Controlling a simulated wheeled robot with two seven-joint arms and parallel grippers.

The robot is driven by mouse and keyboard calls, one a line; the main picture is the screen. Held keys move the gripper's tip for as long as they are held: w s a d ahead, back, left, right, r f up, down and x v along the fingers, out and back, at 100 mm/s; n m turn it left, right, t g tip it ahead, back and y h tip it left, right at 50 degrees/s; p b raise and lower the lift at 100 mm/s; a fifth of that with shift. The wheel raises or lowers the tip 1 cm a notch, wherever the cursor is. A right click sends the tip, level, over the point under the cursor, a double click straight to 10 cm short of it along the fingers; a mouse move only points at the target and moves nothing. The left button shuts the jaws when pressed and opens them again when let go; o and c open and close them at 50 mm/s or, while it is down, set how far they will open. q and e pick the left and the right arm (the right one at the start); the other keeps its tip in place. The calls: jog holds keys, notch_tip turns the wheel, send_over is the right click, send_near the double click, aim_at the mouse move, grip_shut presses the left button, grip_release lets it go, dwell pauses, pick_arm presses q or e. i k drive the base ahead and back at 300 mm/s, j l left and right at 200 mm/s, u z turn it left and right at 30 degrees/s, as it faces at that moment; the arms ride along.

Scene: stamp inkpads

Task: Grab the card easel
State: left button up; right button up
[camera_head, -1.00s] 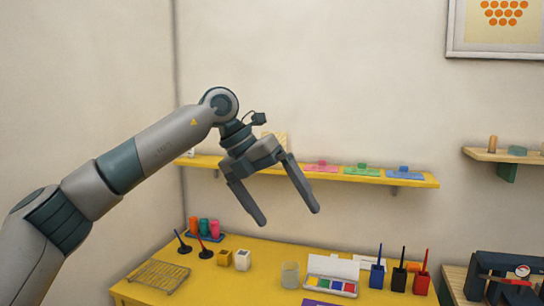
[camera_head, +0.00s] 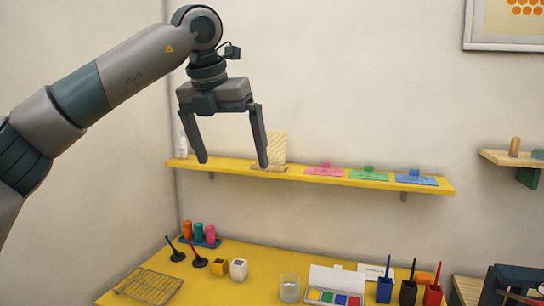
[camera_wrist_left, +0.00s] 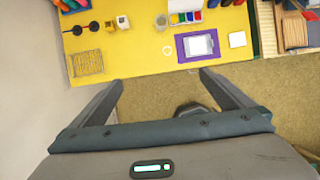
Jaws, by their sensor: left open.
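The card easel appears to be the pale wooden upright piece (camera_head: 279,148) on the yellow wall shelf, left of the coloured pads. It stands on a small flat base and leans slightly. My left gripper (camera_head: 233,162) is open and empty, its fingers pointing down. In the head view its right finger overlaps the easel's left edge; I cannot tell the depth between them. In the left wrist view the open fingers (camera_wrist_left: 161,78) show with nothing between them, and the easel does not show there. My right gripper is not in view.
The yellow shelf (camera_head: 215,169) also holds pink (camera_head: 324,172), green (camera_head: 369,174) and blue (camera_head: 415,178) pads and a white bottle (camera_head: 183,144). Below, the yellow table (camera_head: 190,287) carries a wire rack (camera_head: 150,285), several stamps, a glass (camera_head: 290,288) and a paint box (camera_head: 335,288).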

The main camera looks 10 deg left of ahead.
aim_at(277, 141)
jog(key=i, duration=1.65)
